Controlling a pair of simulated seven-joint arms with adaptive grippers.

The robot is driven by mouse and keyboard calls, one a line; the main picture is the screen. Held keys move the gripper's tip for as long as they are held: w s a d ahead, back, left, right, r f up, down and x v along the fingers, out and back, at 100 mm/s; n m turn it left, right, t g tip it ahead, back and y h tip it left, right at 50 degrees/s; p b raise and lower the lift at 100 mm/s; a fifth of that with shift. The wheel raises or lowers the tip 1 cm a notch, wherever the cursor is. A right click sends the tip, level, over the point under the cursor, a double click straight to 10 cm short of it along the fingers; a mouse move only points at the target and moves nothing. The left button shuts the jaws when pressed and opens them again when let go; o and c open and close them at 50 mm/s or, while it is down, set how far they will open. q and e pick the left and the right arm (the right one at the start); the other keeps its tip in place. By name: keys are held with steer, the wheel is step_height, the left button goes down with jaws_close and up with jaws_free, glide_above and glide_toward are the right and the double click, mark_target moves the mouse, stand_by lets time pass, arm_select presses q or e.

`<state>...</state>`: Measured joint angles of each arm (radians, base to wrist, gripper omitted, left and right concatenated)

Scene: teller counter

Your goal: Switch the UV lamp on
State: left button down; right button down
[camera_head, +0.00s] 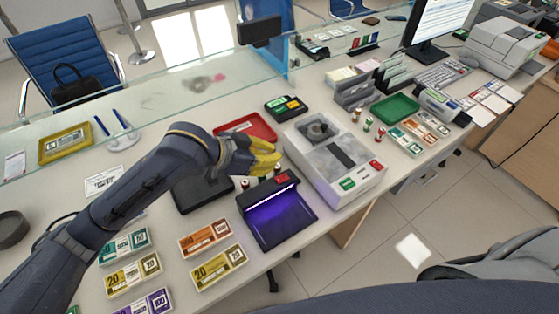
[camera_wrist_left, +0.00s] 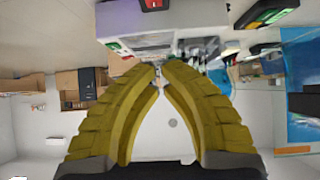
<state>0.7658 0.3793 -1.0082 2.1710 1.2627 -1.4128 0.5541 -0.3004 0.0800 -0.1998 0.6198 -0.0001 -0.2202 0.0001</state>
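The UV lamp (camera_head: 277,218) is a black box on the counter, in the middle of the head view. Its inside glows purple, with a bright strip under the hood. A red switch (camera_head: 282,177) sits on top of the hood. My left gripper (camera_head: 279,157), with yellow fingers, is above and behind the lamp, apart from the switch. In the left wrist view its fingertips (camera_wrist_left: 159,72) come together with nothing seen between them. My right gripper is not in view.
A grey-white counting machine (camera_head: 335,165) stands right of the lamp. A red tray (camera_head: 247,128) lies behind the gripper. Banknote bundles (camera_head: 218,265) lie left of the lamp. A glass screen (camera_head: 180,85) runs along the back.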

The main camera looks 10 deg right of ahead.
arm_select(q)
steer(key=shift+d+r+v, duration=0.1)
steer(key=shift+r+v, duration=0.05)
steer(key=shift+v, duration=0.65)
steer(key=shift+d+r+v, duration=0.1)
steer(key=shift+r+v, duration=0.05)
steer(key=shift+v, duration=0.7)
steer(key=shift+w+f, duration=0.1)
steer(key=shift+w, duration=0.05)
